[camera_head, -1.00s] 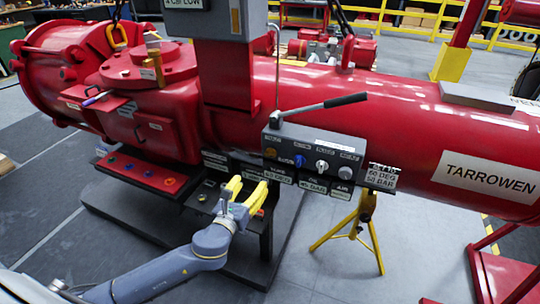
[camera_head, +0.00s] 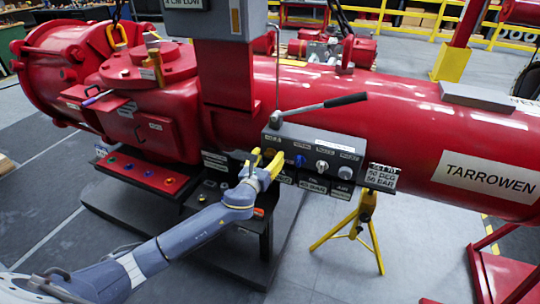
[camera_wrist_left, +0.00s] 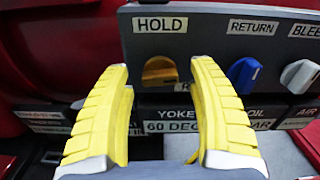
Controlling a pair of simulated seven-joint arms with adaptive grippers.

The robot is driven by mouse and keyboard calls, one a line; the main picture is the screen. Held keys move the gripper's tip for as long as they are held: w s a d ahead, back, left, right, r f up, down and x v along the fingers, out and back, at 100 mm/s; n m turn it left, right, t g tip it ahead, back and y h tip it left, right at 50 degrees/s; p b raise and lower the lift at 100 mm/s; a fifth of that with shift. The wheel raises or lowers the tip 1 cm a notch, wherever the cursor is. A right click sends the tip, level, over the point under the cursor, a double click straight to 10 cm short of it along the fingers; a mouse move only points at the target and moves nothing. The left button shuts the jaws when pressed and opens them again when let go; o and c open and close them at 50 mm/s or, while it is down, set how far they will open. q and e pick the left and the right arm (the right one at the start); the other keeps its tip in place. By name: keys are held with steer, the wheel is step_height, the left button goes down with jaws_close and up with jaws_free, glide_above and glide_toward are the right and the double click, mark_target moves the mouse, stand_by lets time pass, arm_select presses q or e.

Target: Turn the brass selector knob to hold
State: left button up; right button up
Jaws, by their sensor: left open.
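The brass selector knob (camera_wrist_left: 160,72) sits on the dark grey control panel (camera_wrist_left: 205,42) in the left wrist view, just under a white HOLD label (camera_wrist_left: 160,24). Another label below the knob is mostly hidden by a finger; I cannot tell which way the knob points. My left gripper (camera_wrist_left: 160,70) is open, its yellow fingers on either side of the knob in the picture, with nothing between them. In the head view my left gripper (camera_head: 263,163) is at the panel's left end, partly covering the knob. Contact with the knob does not show. My right gripper is out of view.
A blue knob (camera_wrist_left: 243,74) and a white knob (camera_wrist_left: 297,74) stand to the right on the same panel. A lever with a black handle (camera_head: 346,99) lies above it. A label strip (camera_wrist_left: 165,126) runs below. A red button panel (camera_head: 145,172) is at the left.

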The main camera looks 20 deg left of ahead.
arm_select(q)
steer(key=shift+w, duration=0.6)
steer(key=shift+c, duration=0.2)
jaws_close()
steer(key=shift+r, duration=0.1)
